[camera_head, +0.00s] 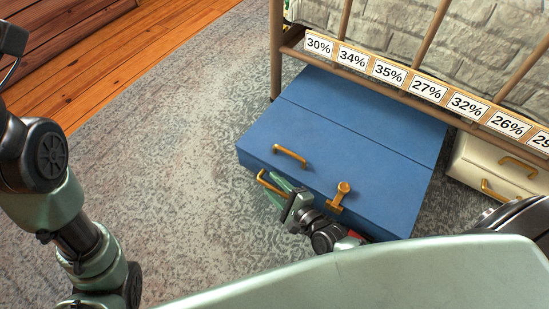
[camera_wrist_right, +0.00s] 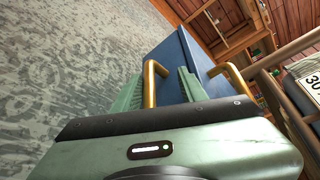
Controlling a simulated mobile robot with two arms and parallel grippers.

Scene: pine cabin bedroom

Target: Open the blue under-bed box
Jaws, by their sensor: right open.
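The blue under-bed box (camera_head: 355,125) sticks out from beneath the bed frame, with its lid down. A brass handle (camera_head: 289,155) is on the lid and a brass latch (camera_head: 339,198) hangs at the front edge. A second brass handle (camera_head: 268,187) is on the front face. My right gripper (camera_head: 278,191) is open at this front handle. In the right wrist view the handle (camera_wrist_right: 150,84) stands between the open green fingers (camera_wrist_right: 160,76). I cannot tell whether they touch it. My left gripper is out of view; only the left arm shows.
A cream box (camera_head: 500,165) with brass handles stands right of the blue one. Above is the bed's wooden rail (camera_head: 410,83) with a row of percentage labels. Grey carpet (camera_head: 170,130) lies free to the left. A wooden piece of furniture (camera_head: 50,35) is at the upper left.

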